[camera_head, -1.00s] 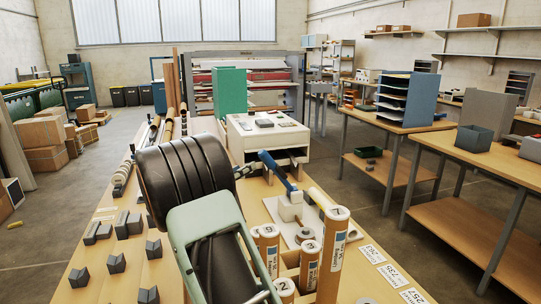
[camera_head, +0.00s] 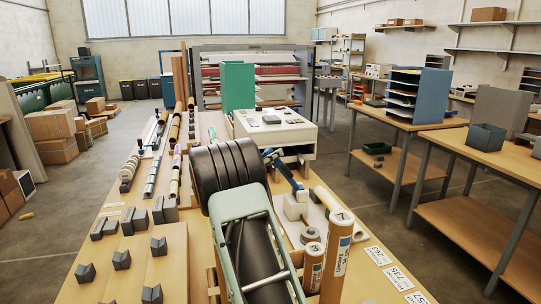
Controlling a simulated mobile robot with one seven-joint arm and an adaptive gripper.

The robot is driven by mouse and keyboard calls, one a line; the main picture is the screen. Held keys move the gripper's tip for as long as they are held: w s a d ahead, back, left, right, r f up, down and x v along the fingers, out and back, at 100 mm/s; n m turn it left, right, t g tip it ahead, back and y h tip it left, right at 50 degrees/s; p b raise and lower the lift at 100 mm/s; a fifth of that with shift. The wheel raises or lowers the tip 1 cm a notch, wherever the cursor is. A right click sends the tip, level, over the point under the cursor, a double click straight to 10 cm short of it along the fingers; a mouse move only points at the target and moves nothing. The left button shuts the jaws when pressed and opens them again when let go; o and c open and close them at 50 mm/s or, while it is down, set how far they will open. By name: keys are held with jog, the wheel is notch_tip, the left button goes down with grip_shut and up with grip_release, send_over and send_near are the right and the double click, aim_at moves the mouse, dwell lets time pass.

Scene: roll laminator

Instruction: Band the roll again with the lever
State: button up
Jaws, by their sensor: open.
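A blue lever (camera_head: 288,176) slopes down to the right onto a pale block (camera_head: 296,207), just right of my arm. The block stands on a light base plate on the table. A cream roll end (camera_head: 325,197) shows right of the block; whether it carries a band is too small to tell. A small brown round piece (camera_head: 310,235) lies in front of the block. My dark ribbed and pale green arm fills the middle foreground.
Upright brown labelled tubes (camera_head: 338,255) stand close in front of the lever. A white box-shaped machine (camera_head: 275,130) and a green upright panel (camera_head: 238,88) stand behind. Grey V-shaped cradles (camera_head: 122,259) and several lying rolls (camera_head: 154,165) occupy the left. Number cards (camera_head: 390,268) lie at the right edge.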

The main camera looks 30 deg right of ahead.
jog(key=shift+w+d, duration=0.15)
jog(key=shift+d, duration=0.15)
jog(key=shift+c, duration=0.7)
grip_shut()
